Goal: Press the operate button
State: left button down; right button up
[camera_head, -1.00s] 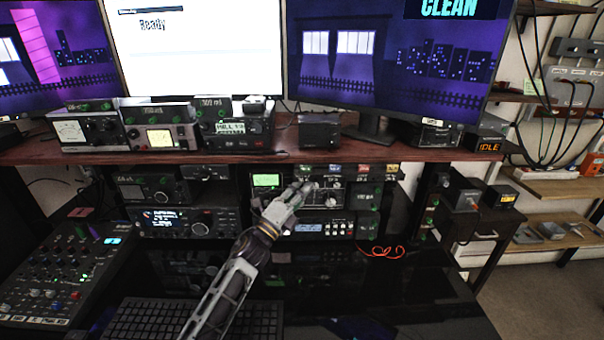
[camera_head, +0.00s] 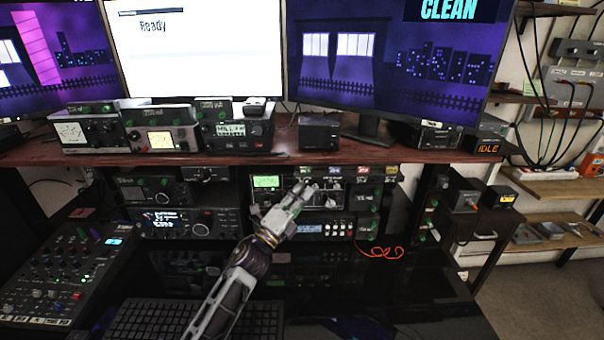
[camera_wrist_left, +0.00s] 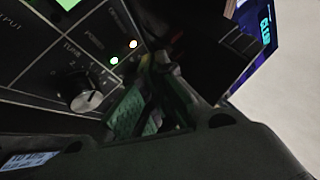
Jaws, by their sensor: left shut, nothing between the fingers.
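The black tuner unit (camera_head: 325,201) sits under the shelf, with a lit green screen (camera_head: 266,182). In the left wrist view its dark panel (camera_wrist_left: 40,70) shows a silver-pointer knob (camera_wrist_left: 86,100) and two small lights, one greenish-white (camera_wrist_left: 114,61) and one orange-white (camera_wrist_left: 133,44). Small labels stand above the lights; I cannot clearly make out which control is the operate button. My left gripper (camera_head: 302,187) is shut and empty, in front of the unit's face. Its fingers also show in the left wrist view (camera_wrist_left: 150,108), beside the lights. I cannot tell whether they touch the panel. My right gripper is not in view.
Other radio units (camera_head: 187,223) stand to the left. A mixer (camera_head: 65,275) and a keyboard (camera_head: 150,318) lie in front on the desk. The shelf (camera_head: 350,152) overhangs the unit. A red cable (camera_head: 382,252) lies to the right. A small display (camera_head: 489,148) reads IDLE.

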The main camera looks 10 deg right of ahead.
pick_arm(q)
jog(key=shift+s+a+p, duration=0.25)
jog(key=shift+s+p, duration=0.15)
jog(key=shift+s, duration=0.8)
jog(key=shift+s+a+p, duration=0.25)
jog(key=shift+s+p, duration=0.1)
jog(key=shift+s, duration=0.85)
